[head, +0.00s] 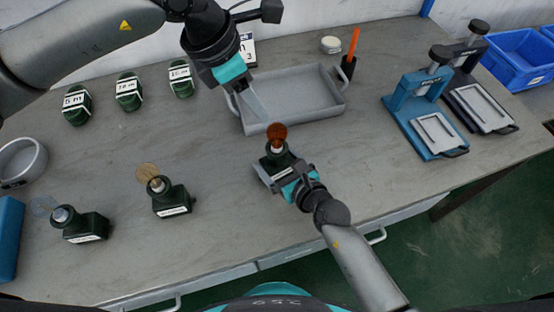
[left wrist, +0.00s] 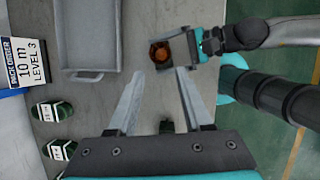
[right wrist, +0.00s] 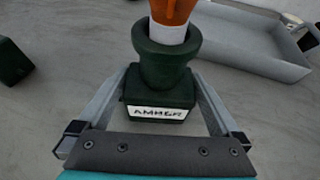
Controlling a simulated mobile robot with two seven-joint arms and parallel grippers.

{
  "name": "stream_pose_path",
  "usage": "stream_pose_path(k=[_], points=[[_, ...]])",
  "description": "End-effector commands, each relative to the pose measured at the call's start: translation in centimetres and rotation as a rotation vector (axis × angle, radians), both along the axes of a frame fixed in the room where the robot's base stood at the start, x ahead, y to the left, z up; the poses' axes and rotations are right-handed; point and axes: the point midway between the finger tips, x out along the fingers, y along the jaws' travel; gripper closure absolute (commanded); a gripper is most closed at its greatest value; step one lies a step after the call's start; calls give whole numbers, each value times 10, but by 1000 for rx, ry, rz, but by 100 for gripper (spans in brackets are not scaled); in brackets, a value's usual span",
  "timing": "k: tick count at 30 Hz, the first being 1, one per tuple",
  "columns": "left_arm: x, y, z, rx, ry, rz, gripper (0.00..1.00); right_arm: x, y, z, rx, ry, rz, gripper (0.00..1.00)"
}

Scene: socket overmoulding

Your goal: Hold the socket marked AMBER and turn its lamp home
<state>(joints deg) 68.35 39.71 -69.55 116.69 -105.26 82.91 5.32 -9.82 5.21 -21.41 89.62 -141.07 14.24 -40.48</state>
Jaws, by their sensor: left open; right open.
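The dark green socket marked AMBER (right wrist: 160,85) stands on the table with an amber lamp (head: 277,131) upright in its neck, white base partly showing. My right gripper (right wrist: 162,98) is open, its fingers on either side of the socket body; whether they touch it is unclear. My left gripper (head: 258,108) is open and empty, pointing down above the grey tray's near left part. In the left wrist view the amber lamp (left wrist: 160,52) shows beyond the left fingers (left wrist: 157,85), apart from them. In the head view the right gripper (head: 272,172) partly hides the socket.
Two other sockets with lamps, a yellowish one (head: 171,197) and a clear one (head: 80,225), stand left. Labelled green coils (head: 129,92) line the back. A grey tray (head: 340,107), orange stick (head: 353,45), blue press (head: 420,95) and dark press (head: 490,100) lie beyond.

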Motion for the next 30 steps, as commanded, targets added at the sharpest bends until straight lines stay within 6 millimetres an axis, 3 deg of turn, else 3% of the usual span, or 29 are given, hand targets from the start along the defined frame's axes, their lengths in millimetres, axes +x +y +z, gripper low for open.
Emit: stream_pose_path(k=[6,25,30], points=[[0,0,0,0,0,0,50,0,0,0,0,0,0,0],[0,0,0,0,0,0,50,0,0,0,0,0,0,70],[1,-1,0,1,13,29,31,0,0,0,0,0,0,70]])
